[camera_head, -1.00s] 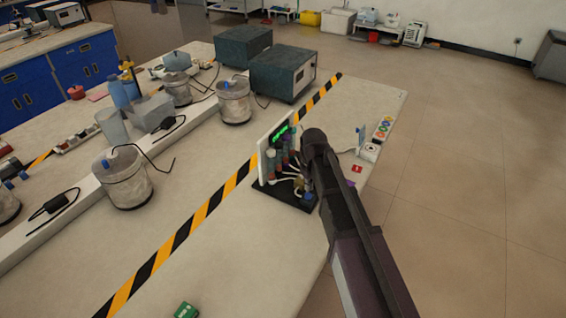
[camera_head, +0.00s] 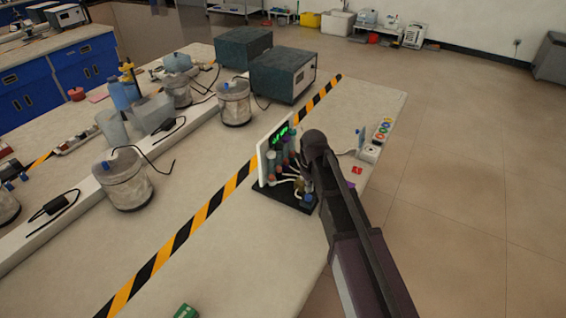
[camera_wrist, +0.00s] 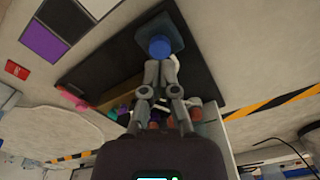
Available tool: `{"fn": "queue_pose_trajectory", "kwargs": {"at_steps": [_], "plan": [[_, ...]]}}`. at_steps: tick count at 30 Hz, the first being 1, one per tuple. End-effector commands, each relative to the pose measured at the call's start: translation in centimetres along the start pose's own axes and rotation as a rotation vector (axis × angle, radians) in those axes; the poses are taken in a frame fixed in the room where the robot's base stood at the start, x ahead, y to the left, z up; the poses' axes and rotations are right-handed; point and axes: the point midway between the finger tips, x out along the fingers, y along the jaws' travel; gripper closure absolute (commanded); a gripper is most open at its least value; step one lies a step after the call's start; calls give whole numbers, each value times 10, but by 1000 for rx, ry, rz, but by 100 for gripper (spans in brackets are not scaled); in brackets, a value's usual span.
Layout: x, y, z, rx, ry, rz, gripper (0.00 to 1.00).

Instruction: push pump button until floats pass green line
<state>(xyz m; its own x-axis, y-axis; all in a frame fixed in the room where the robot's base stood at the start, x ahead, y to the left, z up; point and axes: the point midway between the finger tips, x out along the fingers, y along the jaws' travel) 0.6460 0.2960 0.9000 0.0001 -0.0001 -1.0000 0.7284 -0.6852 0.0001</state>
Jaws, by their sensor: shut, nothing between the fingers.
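The pump rig stands on the bench, with a white upright panel (camera_head: 263,165), a black base (camera_head: 272,192) and a green lit display (camera_head: 280,136). Several upright tubes with small coloured parts stand before the panel; the floats and green line are too small to tell apart. The blue pump button (camera_wrist: 160,46) sits on a grey-blue block at the base's end; it also shows in the head view (camera_head: 308,198). My gripper (camera_wrist: 160,62) is shut and empty, its fingertips at the button's edge in the wrist view. I cannot tell whether they touch it. My arm hides part of the rig.
A yellow-black striped line (camera_head: 200,213) runs along the bench behind the rig. Metal pots (camera_head: 124,182) and dark boxes (camera_head: 283,75) stand farther left and back.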

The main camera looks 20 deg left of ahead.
Motion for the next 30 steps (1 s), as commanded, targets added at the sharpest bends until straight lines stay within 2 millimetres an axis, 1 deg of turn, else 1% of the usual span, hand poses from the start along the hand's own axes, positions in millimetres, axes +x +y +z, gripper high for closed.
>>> {"fn": "queue_pose_trajectory", "kwargs": {"at_steps": [11, 30], "plan": [[2, 0, 0, 0, 0, 0, 100], [24, 0, 0, 0, 0, 0, 100]]}}
